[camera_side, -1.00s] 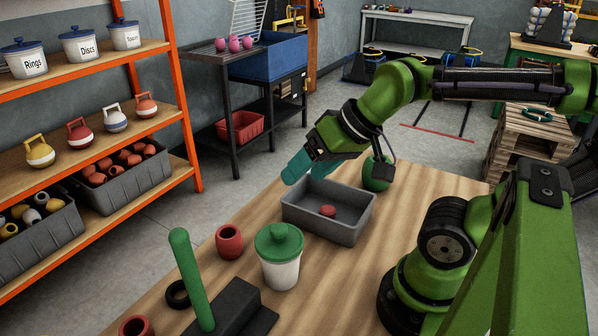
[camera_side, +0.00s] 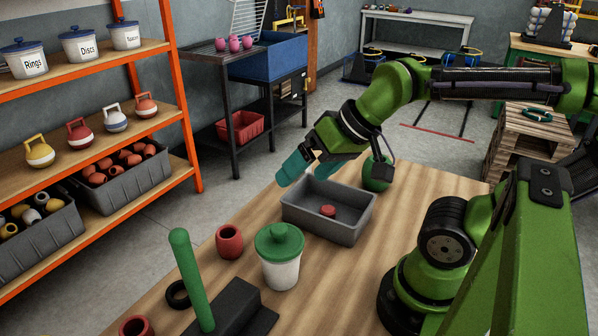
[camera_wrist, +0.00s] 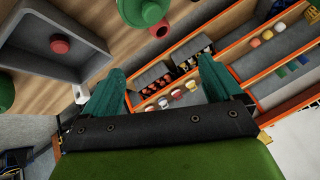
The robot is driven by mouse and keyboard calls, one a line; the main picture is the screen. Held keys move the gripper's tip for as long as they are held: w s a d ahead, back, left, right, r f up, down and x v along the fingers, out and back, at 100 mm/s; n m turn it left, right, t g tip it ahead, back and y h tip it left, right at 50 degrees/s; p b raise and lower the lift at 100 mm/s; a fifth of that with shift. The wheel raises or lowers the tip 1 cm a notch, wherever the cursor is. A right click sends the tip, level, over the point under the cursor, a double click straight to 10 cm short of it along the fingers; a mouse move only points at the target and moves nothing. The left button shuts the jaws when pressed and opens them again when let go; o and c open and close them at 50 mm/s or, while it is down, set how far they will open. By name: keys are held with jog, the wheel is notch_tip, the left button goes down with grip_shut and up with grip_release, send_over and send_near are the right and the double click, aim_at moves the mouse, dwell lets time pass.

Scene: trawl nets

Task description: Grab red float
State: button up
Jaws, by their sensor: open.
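A red barrel-shaped float (camera_side: 229,241) with a dark opening on top stands on the wooden table, left of the white pot with the green lid; it also shows near the top of the wrist view (camera_wrist: 158,30). A second red float (camera_side: 137,327) is cut off at the bottom edge. A small red piece (camera_side: 328,211) lies inside the grey bin (camera_side: 345,232); it shows in the wrist view too (camera_wrist: 60,45). My gripper (camera_side: 290,168) has teal fingers and is open and empty. It hangs above and beyond the bin's far left corner, apart from every float.
The white pot with the green lid (camera_side: 280,262), a black ring (camera_side: 178,294) and a green post on a dark base (camera_side: 189,278) stand near the floats. A green ball (camera_side: 377,175) sits behind the bin. Orange shelves (camera_side: 170,90) stand at left.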

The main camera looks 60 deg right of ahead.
aim_at(228, 232)
jog(key=w+a+f+n+g+h, duration=0.1)
jog(key=w+f+n+g, duration=0.2)
jog(key=w, duration=0.5)
jog(key=w+a+f+n+g+h, duration=0.1)
jog(key=w+a+f+n+g, duration=0.15)
jog(key=w, duration=0.65)
jog(key=shift+n, duration=0.35)
jog(key=f, duration=0.7)
jog(key=w+f, duration=0.1)
jog(key=f, duration=0.3)
jog(key=shift+d+f, duration=0.15)
jog(key=shift+d, duration=0.1)
jog(key=shift+w+a+f, duration=0.1)
jog(key=shift+a+f, duration=0.05)
jog(key=shift+f, duration=1.25)
jog(key=shift+w+a+f, duration=0.1)
jog(key=shift+a+f, duration=0.05)
jog(key=shift+f, duration=1.25)
jog(key=c, duration=1.1)
jog(key=shift+r, duration=0.1)
